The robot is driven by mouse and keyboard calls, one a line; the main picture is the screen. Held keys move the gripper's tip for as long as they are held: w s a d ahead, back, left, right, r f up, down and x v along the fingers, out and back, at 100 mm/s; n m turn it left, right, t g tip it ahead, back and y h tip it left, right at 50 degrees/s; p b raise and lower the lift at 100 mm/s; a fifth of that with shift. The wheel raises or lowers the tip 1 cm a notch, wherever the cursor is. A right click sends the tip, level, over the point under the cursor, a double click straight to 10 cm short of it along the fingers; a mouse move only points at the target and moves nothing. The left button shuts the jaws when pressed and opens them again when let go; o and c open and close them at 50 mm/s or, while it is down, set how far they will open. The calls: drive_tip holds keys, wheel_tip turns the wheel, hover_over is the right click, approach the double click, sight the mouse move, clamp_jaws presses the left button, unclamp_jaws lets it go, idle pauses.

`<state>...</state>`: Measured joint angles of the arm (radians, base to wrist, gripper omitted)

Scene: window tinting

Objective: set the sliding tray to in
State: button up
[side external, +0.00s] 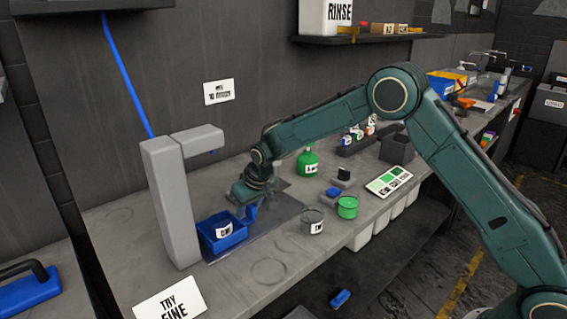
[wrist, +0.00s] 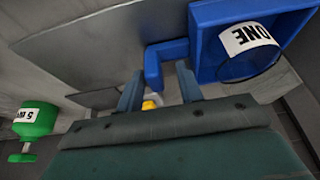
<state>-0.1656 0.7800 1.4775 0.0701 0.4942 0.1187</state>
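In the side view my gripper (side external: 257,203) is low, just above and beside the tray.
A grey post with an overhanging arm (side external: 170,200) stands left of the tray. A green bottle (side external: 308,163), a grey tin (side external: 313,221) and a green cup (side external: 347,208) stand to the right. The bench front (side external: 268,270) is mostly clear. A sign (side external: 172,302) is at the near edge.

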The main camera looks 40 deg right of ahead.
drive_tip(key=v, duration=1.3)
drive_tip(key=shift+r, duration=0.35)
drive_tip(key=shift+s, duration=0.1)
drive_tip(key=s+d+r, duration=0.3)
drive_tip(key=s+r, duration=0.2)
drive_tip(key=s, duration=0.4)
drive_tip(key=s+d+r, duration=0.3)
drive_tip(key=s+r, duration=0.2)
drive_tip(key=s, duration=0.3)
drive_tip(key=s+d+f, duration=0.1)
drive_tip(key=s, duration=0.9)
drive_tip(key=s+d+f+t, duration=0.1)
drive_tip(key=s, duration=1)
drive_tip(key=shift+d, duration=0.25)
